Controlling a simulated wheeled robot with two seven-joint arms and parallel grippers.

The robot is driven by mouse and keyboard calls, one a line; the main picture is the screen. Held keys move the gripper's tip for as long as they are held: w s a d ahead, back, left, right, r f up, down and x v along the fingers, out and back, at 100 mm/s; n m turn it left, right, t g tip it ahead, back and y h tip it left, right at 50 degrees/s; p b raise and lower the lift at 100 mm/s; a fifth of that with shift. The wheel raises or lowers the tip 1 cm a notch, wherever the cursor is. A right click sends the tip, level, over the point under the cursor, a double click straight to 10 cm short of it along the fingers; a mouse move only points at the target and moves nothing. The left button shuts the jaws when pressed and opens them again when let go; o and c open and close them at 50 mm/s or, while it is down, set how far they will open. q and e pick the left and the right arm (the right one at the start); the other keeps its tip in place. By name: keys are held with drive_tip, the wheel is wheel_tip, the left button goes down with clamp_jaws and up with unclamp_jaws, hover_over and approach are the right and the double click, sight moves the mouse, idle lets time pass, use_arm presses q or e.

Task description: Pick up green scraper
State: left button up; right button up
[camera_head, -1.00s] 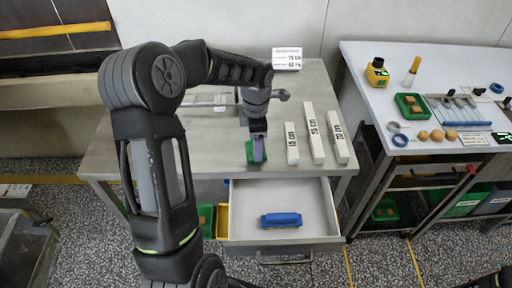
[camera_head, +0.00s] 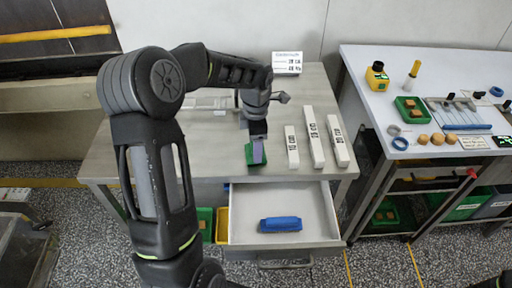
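The green scraper (camera_head: 250,156) lies on the steel table near its front edge, just behind the open drawer.
An open drawer (camera_head: 309,213) holds a blue object (camera_head: 280,224). Three white labelled blocks (camera_head: 315,137) stand right of my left gripper. A sign (camera_head: 287,63) stands at the table's back. The right-hand table (camera_head: 372,105) carries a green tray, a yellow bottle and several tools.

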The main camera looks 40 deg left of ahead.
use_arm(q)
wheel_tip(320, 180, up, 10)
drive_tip(key=shift+f+b, duration=0.25)
drive_tip(key=shift+b, duration=0.55)
drive_tip(key=shift+d, duration=0.1)
